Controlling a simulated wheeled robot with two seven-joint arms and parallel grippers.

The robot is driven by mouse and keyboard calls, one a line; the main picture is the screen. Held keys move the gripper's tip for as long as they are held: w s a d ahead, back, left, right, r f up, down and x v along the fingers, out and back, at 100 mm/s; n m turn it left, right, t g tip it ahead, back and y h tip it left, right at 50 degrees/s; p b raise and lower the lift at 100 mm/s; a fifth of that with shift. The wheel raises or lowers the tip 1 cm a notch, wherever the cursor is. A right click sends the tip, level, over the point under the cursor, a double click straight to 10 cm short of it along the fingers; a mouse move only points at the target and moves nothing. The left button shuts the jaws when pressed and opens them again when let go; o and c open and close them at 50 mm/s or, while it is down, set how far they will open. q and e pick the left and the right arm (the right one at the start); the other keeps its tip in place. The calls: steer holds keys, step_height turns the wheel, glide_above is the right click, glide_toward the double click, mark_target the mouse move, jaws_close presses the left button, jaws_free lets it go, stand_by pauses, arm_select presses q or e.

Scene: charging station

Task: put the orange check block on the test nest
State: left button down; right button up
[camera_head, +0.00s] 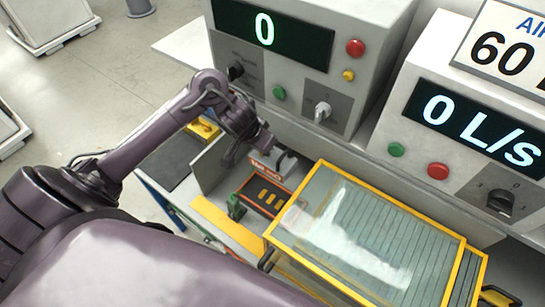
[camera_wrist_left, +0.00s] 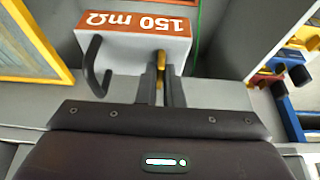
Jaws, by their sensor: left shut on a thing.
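The check block (camera_wrist_left: 132,45) is a pale block with an orange face marked "150 mΩ" in the wrist view. My left gripper (camera_wrist_left: 160,75) is shut on a narrow yellow part at the block's near side. In the head view the block's orange label (camera_head: 264,168) shows just below my left gripper (camera_head: 262,150), partly hidden by it. A dark tray-like fixture with an orange edge and yellow strips (camera_head: 268,196), possibly the test nest, lies just in front of it. My right gripper is not in view.
A yellow-framed clear cover (camera_head: 360,235) stands close to the right of the fixture. A green clamp (camera_head: 236,207) is at its left. Two instrument boxes with displays (camera_head: 275,35) (camera_head: 480,125) stand behind. A dark mat (camera_head: 172,160) lies to the left.

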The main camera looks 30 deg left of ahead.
mark_target(257, 160)
arm_select(q)
steer(key=shift+s+d+f, duration=0.1)
steer(key=shift+s+f, duration=0.35)
steer(key=shift+f, duration=0.2)
steer(key=shift+s+f, duration=0.4)
steer(key=shift+f, duration=0.2)
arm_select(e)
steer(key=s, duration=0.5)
arm_select(q)
step_height(257, 160, down, 3)
steer(key=b, duration=0.3)
steer(key=shift+f, duration=0.1)
steer(key=b+x, duration=0.1)
steer(key=x, duration=0.1)
steer(key=s+b+x, duration=0.1)
steer(key=x, duration=0.1)
steer(key=shift+a+f+b, duration=0.2)
steer(key=shift+f+b, duration=0.1)
steer(key=shift+b, duration=0.1)
step_height(257, 160, down, 9)
steer(key=b, duration=0.3)
steer(key=shift+w, duration=0.15)
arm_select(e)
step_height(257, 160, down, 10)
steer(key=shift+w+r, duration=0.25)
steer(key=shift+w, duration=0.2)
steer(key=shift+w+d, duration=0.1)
